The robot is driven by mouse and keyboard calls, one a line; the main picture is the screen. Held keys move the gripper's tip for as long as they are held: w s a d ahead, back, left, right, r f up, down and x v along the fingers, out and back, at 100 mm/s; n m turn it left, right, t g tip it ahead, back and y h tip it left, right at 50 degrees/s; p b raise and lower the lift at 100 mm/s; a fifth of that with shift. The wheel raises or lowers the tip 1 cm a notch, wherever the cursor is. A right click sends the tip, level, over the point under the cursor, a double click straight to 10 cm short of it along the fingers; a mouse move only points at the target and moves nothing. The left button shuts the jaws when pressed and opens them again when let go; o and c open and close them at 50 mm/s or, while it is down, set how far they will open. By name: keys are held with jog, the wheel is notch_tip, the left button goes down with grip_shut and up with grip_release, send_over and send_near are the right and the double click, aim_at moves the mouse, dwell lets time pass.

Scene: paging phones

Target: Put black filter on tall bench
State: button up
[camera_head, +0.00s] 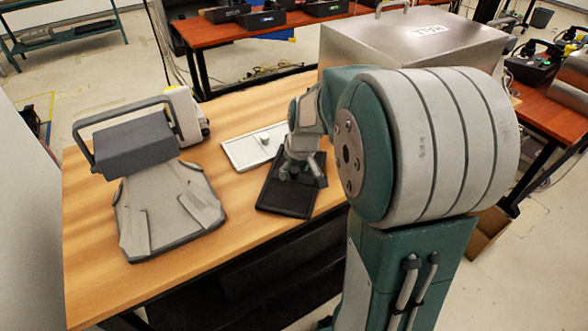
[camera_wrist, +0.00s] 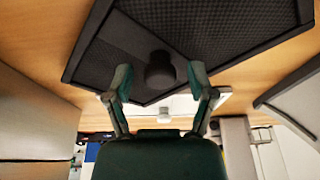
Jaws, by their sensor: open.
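The black filter (camera_head: 287,200) is a flat dark panel lying on the wooden bench (camera_head: 100,292). In the wrist view the filter (camera_wrist: 235,28) shows a meshed face and a round black knob (camera_wrist: 160,70). My gripper (camera_head: 298,172) is over the filter. In the wrist view my gripper (camera_wrist: 160,78) is open, with one finger on each side of the knob; I cannot tell whether either touches it. My arm hides part of the bench on the right. Which bench is the tall one is not clear from these views.
A white panel with a knob (camera_head: 252,150) lies just behind the filter. A grey device with a handle (camera_head: 140,145) stands on the left of the bench. A large metal box (camera_head: 410,45) stands at the back right. Orange-topped benches (camera_head: 225,32) stand farther back.

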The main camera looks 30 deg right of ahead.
aim_at(301, 186)
jog(key=shift+r, duration=0.1)
jog(key=v, duration=1.1)
jog(key=s+a+t, duration=0.2)
jog(key=s+a, duration=1)
jog(key=s, duration=0.4)
jog(key=shift+a+r, duration=0.2)
jog(key=shift+a, duration=0.2)
jog(key=shift+c, duration=0.4)
